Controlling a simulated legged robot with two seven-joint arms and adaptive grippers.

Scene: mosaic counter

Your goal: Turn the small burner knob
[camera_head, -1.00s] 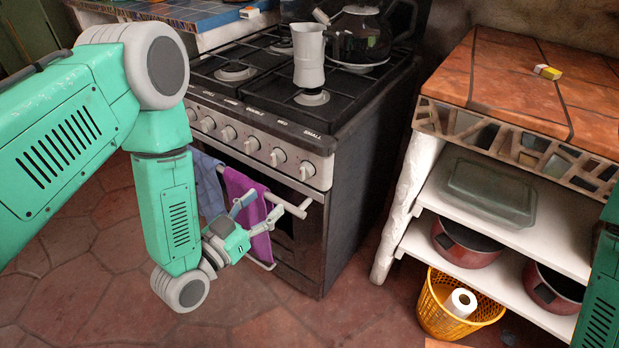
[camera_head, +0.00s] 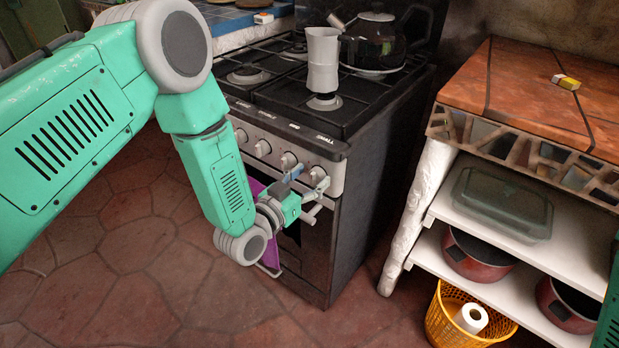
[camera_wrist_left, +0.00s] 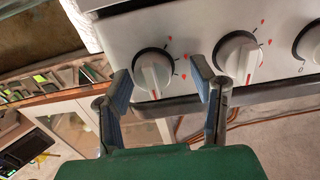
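The small burner knob (camera_head: 317,174) is the rightmost knob on the stove's front panel, under the "SMALL" label. In the left wrist view this knob (camera_wrist_left: 153,73) is white with a red mark, at the panel's left end. My left gripper (camera_head: 306,182) is in front of the panel's right end. In the left wrist view its blue-padded fingers (camera_wrist_left: 160,84) are spread, with the knob showing between them. I cannot tell whether they touch it or how deep they reach. My right gripper is out of view.
A neighbouring knob (camera_wrist_left: 238,57) is close to one finger. The oven handle (camera_head: 311,215) and purple towel (camera_head: 268,250) are below. A tiled counter (camera_head: 520,85) with shelves stands right.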

